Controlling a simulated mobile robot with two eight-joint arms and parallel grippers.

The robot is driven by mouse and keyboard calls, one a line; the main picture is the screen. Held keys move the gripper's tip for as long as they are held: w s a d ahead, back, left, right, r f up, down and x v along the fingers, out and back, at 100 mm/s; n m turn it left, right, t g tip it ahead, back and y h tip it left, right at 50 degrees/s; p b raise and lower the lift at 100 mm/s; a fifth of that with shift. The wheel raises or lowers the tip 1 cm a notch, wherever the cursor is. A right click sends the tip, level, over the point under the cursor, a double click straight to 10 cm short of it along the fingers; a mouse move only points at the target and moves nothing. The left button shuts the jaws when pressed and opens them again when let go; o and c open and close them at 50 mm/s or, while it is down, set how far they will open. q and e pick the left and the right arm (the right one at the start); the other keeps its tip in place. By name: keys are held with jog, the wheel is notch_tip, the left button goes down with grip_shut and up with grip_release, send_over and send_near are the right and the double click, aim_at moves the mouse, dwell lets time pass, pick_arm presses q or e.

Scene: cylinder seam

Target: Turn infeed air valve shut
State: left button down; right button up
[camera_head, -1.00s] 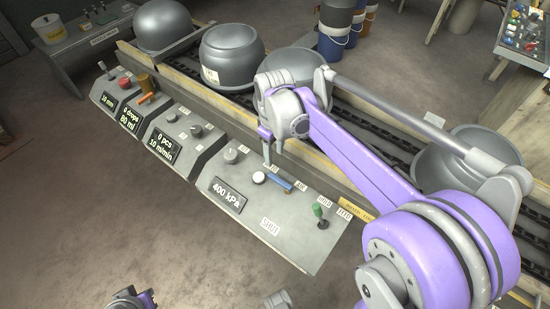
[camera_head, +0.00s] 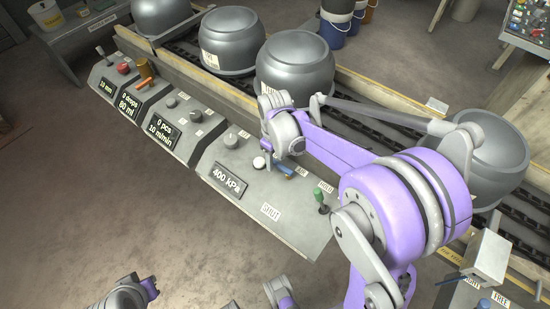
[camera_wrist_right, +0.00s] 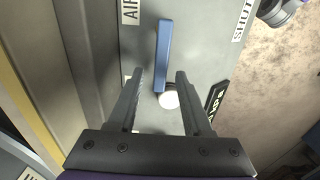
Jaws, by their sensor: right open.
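The infeed air valve is a blue lever (camera_head: 283,171) with a white round hub (camera_head: 260,162) on the sloped grey panel beside the 400 kPa display. In the right wrist view the blue lever (camera_wrist_right: 164,45) runs from the white hub (camera_wrist_right: 169,100) toward the top, near the AIR label. The SHUT label (camera_wrist_right: 243,20) lies to its right. My right gripper (camera_wrist_right: 159,78) is open, with one finger on each side of the lever near its hub end. I see no clear contact. In the head view my wrist partly hides the fingers. My left gripper is not clearly shown.
A green-topped lever (camera_head: 321,198) stands at the panel's right end, and a grey knob (camera_head: 231,139) is above the display. Grey metal vessels (camera_head: 294,68) sit on the conveyor behind. A white box (camera_head: 487,255) stands at lower right. Floor in front is clear.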

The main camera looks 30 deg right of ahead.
grip_shut()
dwell(1.4)
